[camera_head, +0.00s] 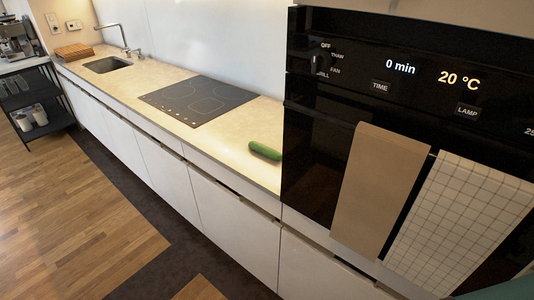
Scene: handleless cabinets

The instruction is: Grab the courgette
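The courgette (265,151) is a green, elongated vegetable. Neither of my grippers shows in the head view.
The tall black oven (330,110) stands directly right of the courgette, with a brown towel (372,190) and a checked towel (462,220) hanging on it. A black hob (198,99) lies left of the courgette. A sink (107,64) is farther back. The wooden floor (75,215) is clear.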

